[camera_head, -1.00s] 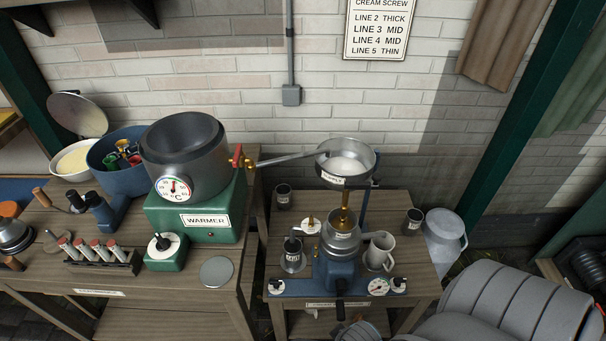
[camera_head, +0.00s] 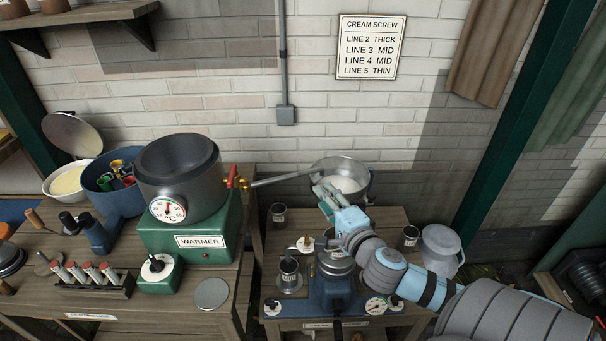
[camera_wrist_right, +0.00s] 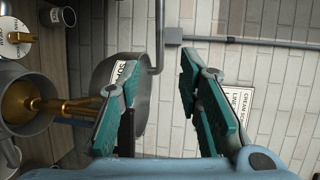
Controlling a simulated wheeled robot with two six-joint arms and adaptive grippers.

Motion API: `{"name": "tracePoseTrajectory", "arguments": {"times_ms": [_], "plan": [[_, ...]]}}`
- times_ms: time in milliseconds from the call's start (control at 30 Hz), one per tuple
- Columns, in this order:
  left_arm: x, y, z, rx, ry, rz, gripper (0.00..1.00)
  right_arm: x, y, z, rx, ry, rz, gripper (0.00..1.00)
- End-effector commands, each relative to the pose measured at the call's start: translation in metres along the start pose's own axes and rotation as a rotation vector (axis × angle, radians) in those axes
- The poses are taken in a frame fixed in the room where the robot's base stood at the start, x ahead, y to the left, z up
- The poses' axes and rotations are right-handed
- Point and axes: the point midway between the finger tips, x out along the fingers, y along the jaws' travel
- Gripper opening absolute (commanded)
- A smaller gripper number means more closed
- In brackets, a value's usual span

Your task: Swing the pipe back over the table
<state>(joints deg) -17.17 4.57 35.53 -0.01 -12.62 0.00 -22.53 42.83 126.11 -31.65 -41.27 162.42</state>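The grey pipe (camera_head: 285,178) runs from the brass tap with a red handle (camera_head: 236,180) on the warmer to the metal supply bowl (camera_head: 352,166), with its far end over the bowl. In the right wrist view the pipe (camera_wrist_right: 160,28) comes down from the top and bends at its end, beyond the fingertips. My right gripper (camera_head: 325,191) is at the front of the bowl, near the pipe's end. The right wrist view shows its teal-padded fingers (camera_wrist_right: 158,75) spread apart with nothing between them. My left gripper is out of view.
The wooden table (camera_head: 230,318) at left bears the green warmer (camera_head: 190,240) with its dark pot, a blue tub (camera_head: 112,197) and a vial rack (camera_head: 95,287). The separator (camera_head: 333,290) stands below the bowl, with mugs around it. A brick wall is behind.

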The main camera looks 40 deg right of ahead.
Motion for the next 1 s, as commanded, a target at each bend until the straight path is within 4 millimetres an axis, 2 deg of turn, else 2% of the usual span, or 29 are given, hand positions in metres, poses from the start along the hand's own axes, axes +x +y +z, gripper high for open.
{"name": "tracePoseTrajectory", "arguments": {"times_ms": [167, 400, 500, 700, 933, 1000], "plan": [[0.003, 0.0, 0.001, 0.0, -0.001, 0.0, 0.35, 0.035, 0.0, -0.001, 0.011, 0.004, -0.003, 0.32], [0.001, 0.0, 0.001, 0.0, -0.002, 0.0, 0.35, 0.103, 0.0, 0.0, 0.011, 0.003, 0.0, 0.32], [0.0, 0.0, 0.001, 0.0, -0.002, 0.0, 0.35, 0.121, 0.0, 0.0, 0.01, 0.003, 0.001, 0.32], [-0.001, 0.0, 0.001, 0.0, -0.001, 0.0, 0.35, 0.139, 0.001, 0.0, 0.007, 0.0, 0.002, 0.32], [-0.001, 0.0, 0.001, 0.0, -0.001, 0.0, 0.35, 0.14, 0.001, 0.0, 0.006, 0.0, 0.002, 0.32], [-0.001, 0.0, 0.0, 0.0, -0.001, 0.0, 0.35, 0.139, 0.001, 0.0, 0.006, 0.001, 0.002, 0.23]]}}
